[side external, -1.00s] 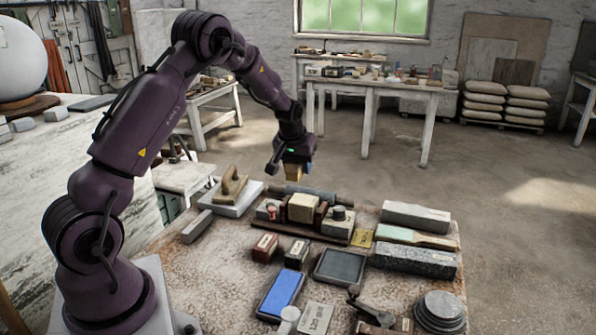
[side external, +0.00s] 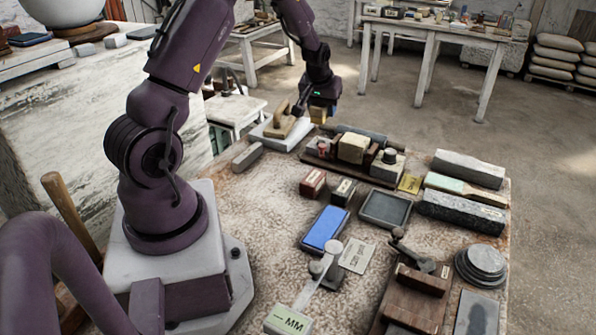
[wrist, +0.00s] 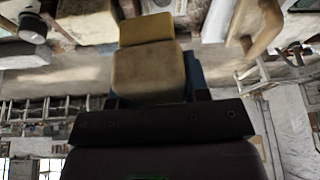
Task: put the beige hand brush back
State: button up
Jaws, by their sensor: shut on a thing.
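My gripper (side external: 320,103) is shut on a small tan block-shaped thing, the beige hand brush (side external: 318,115) as far as I can tell. It hangs near the table's back edge, between the wooden float and the rack. In the wrist view the beige hand brush (wrist: 148,70) shows as a beige block with a yellower part beyond it; no bristles can be made out. The fingertips are mostly hidden there. The dark wooden rack (side external: 318,163) holds a beige block (side external: 353,148), a red-topped piece (side external: 322,147) and a black-knobbed block (side external: 388,163).
A wooden float (side external: 283,122) lies on a white slab (side external: 268,135) left of my gripper. A dark roller (side external: 362,132) lies behind the rack. A pale-green brush with a wooden handle (side external: 465,190) lies between stone blocks at right. The table's middle holds several tools and pads.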

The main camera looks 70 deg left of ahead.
jog(key=s+f, duration=0.3)
jog(key=s, duration=0.4)
jog(key=m, duration=0.1)
send_over(290, 176)
jog(key=s+d, duration=0.1)
notch_tip(290, 176, down, 7)
jog(key=shift+f, duration=2.1)
jog(key=shift+f, duration=0.15)
jog(key=o, duration=0.8)
jog(key=shift+o, duration=0.2)
